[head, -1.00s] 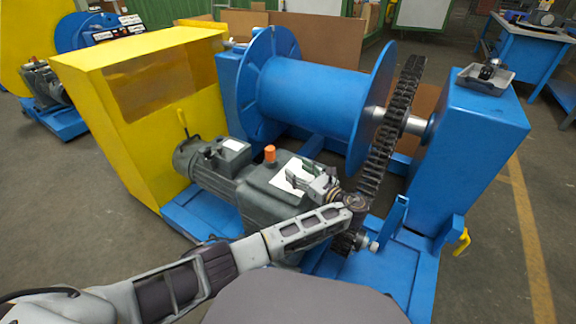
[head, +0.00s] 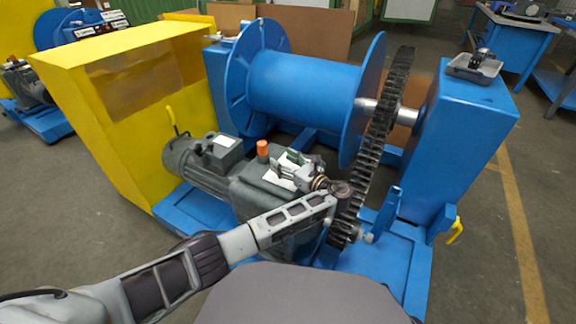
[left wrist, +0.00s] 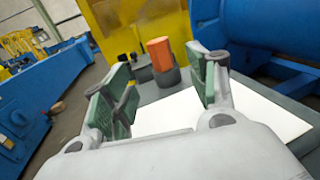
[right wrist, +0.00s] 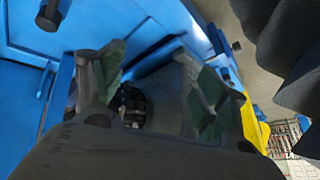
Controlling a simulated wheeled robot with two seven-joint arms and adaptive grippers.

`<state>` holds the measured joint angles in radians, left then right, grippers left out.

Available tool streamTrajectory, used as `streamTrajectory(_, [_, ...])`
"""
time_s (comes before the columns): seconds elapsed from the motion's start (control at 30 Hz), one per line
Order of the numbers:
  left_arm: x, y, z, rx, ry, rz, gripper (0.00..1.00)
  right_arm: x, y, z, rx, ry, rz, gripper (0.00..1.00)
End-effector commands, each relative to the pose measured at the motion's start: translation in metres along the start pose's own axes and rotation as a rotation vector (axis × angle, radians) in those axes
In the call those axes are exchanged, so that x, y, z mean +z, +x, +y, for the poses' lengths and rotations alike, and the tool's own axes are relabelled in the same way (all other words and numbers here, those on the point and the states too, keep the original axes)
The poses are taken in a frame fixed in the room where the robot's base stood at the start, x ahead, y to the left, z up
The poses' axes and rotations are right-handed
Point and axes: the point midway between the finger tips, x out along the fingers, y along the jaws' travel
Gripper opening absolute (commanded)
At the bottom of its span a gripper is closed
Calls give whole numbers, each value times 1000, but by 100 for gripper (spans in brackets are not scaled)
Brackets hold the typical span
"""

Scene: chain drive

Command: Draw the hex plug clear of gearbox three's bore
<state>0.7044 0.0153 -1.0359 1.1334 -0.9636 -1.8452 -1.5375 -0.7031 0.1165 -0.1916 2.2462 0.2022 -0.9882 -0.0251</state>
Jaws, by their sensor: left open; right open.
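The orange hex plug (head: 263,150) stands upright in a dark collar on top of the grey gearbox (head: 258,200). It also shows in the left wrist view (left wrist: 160,54), ahead of and between the two fingers. My left gripper (head: 285,167) is open and empty, just right of the plug in the head view and low over the gearbox's white label. In the left wrist view its fingers (left wrist: 157,85) are spread, apart from the plug. My right gripper (right wrist: 150,85) is open in the right wrist view; a dark part shows between its fingers, but I cannot tell whether they touch it.
A large dark gear (head: 381,130) and blue drum (head: 305,90) stand behind and right of the gearbox. A yellow guard (head: 130,100) stands left. A grey tray (head: 474,68) sits on the blue pedestal. A yellow handle (head: 455,231) is at lower right.

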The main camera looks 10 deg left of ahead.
Motion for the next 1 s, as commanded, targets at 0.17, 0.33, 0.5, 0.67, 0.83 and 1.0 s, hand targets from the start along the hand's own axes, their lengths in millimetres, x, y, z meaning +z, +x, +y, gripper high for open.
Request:
streamTrajectory(0.17, [-2, 22, 0, 1, 0, -1, 59, 11, 16, 2, -9, 14, 24, 73])
streamTrajectory(0.33, [-2, 42, 0, 1, -1, -1, 59, 16, 26, 3, -18, 26, 46, 73])
streamTrajectory(0.5, [-1, 63, 0, 0, -1, -1, 59, 20, 34, 4, -26, 31, 62, 73])
streamTrajectory(0.67, [-2, 82, 0, 0, -1, -1, 59, 22, 40, 4, -35, 30, 70, 73])
streamTrajectory(0.83, [-2, 100, 0, 0, 0, 0, 59, 23, 45, 4, -43, 30, 79, 73])
streamTrajectory(1.0, [-1, 111, 0, 0, 0, 0, 59, 24, 48, 4, -47, 29, 84, 73])
